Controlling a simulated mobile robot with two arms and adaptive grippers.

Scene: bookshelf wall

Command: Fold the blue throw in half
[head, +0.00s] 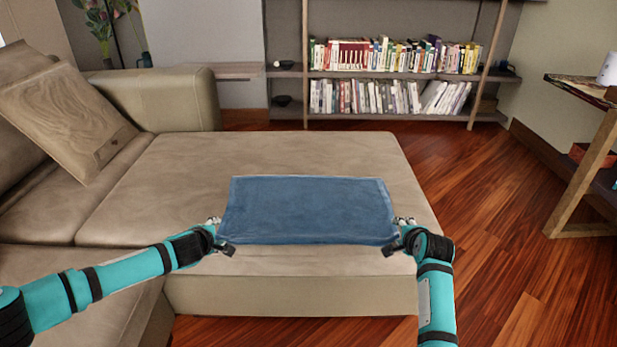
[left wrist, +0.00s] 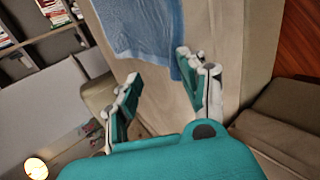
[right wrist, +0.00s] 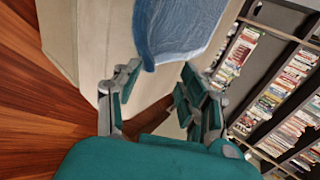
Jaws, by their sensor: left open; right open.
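The blue throw (head: 308,210) lies flat on the sofa's chaise seat, spread as a wide rectangle. My left gripper (head: 222,236) is open at its near left corner. In the left wrist view the throw (left wrist: 143,28) reaches towards the open fingers (left wrist: 162,90); whether they touch it is unclear. My right gripper (head: 396,236) is open at its near right corner. In the right wrist view a corner of the throw (right wrist: 172,30) hangs near the open fingers (right wrist: 152,88). I cannot tell whether the throw lies in one layer or more.
The chaise seat (head: 265,155) is bare around the throw. A cushion (head: 65,118) leans at the left on the sofa. A bookshelf (head: 390,78) stands at the back. A wooden side table (head: 585,150) stands at the right. Wood floor (head: 490,220) lies open right of the chaise.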

